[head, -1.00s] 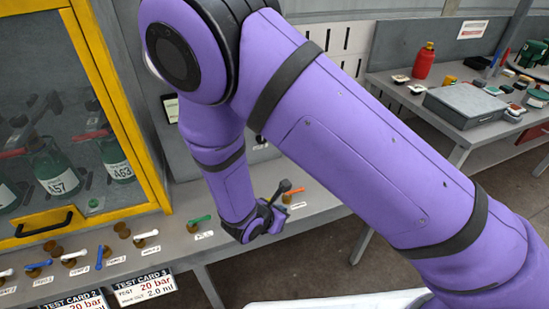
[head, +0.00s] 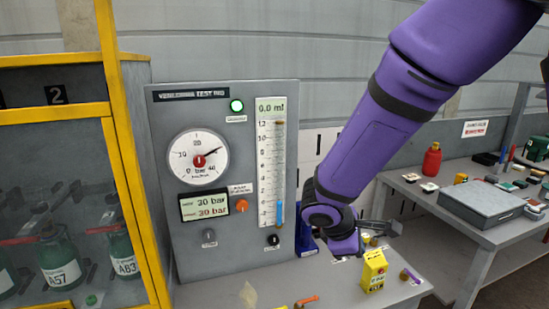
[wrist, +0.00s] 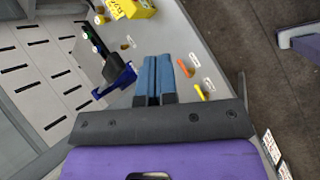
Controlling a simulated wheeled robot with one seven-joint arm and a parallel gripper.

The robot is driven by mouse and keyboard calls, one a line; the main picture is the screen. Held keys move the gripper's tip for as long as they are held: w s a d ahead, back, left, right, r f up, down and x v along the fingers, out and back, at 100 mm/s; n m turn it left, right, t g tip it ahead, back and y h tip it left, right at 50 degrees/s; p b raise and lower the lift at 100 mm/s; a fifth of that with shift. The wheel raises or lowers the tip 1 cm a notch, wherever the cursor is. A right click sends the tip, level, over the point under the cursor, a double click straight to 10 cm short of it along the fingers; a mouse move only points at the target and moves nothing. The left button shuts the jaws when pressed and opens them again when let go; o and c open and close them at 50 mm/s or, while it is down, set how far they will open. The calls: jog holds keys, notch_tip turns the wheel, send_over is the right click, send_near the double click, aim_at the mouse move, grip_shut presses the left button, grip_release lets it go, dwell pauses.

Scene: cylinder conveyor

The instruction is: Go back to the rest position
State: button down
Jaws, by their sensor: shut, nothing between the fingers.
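My gripper is at the right of the test rig's front in the head view, above the grey bench. In the wrist view my gripper's blue fingertips (wrist: 156,62) are together with nothing between them. The bench top (wrist: 205,62) lies beyond the fingers. In the head view my purple arm comes down from the upper right and partly hides the wall behind. The fingers are small and hard to make out there.
The test rig (head: 168,240) has a gauge and a display reading 30 bar. A yellow box (head: 373,272) stands on the bench near my gripper. A yellow-framed cabinet (head: 125,170) with bottles is left. A side table (head: 480,231) with a grey case (head: 482,203) is right.

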jog(key=s+d+r+m+y, duration=0.3)
jog(key=s+d+r+m, duration=0.6)
jog(key=r, duration=0.4)
jog(key=s+d+r+m+t+y, duration=0.2)
jog(key=s+r+m, duration=0.3)
jog(key=s, duration=0.6)
jog(key=shift+d+r+m+y, duration=0.3)
jog(key=shift+d+r+y, duration=0.45)
jog(key=shift+r, duration=0.45)
